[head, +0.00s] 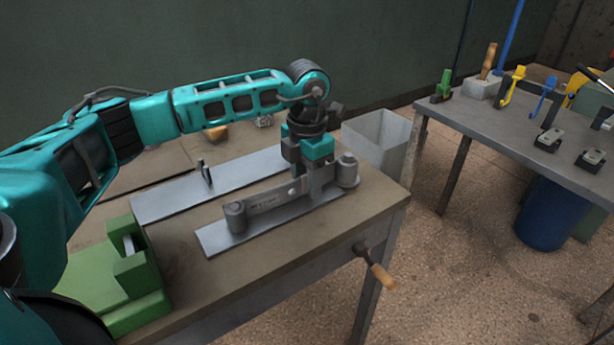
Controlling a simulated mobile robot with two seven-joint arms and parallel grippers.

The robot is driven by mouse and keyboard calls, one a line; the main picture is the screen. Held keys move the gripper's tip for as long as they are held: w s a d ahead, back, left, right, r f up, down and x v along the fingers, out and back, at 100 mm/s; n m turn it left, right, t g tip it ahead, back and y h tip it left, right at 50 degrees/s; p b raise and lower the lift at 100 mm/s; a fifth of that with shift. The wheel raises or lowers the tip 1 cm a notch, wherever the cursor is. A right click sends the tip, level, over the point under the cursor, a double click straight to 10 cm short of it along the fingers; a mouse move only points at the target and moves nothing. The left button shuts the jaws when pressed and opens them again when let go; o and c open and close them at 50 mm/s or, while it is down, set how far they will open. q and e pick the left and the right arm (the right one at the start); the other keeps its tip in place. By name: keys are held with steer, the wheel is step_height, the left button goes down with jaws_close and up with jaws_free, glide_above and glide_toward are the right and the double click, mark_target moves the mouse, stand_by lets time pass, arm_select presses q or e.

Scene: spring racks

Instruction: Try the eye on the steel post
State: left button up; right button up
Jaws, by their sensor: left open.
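My left gripper (318,192) points down at the right part of a grey flat bar (268,202), its jaws open around or beside it; which I cannot tell. The bar stands on edge along a front steel plate (215,240). A round grey piece (235,216) is at its left end and another (347,170) at its right; whether these are rolled eyes or separate posts is unclear. A small dark upright post (206,173) stands on a second steel plate (160,205) behind. My right gripper is not in view.
A green block fixture (125,275) sits at the bench's near left. A crank with a wooden handle (378,270) sticks out from the bench front (300,262). A pale bin (378,138) stands behind the bench. A second table (455,112) with tools and a blue barrel (545,215) are right.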

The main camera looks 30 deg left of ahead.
arm_select(q)
step_height(320, 180, up, 13)
steer(key=p, duration=0.1)
stand_by(0.7)
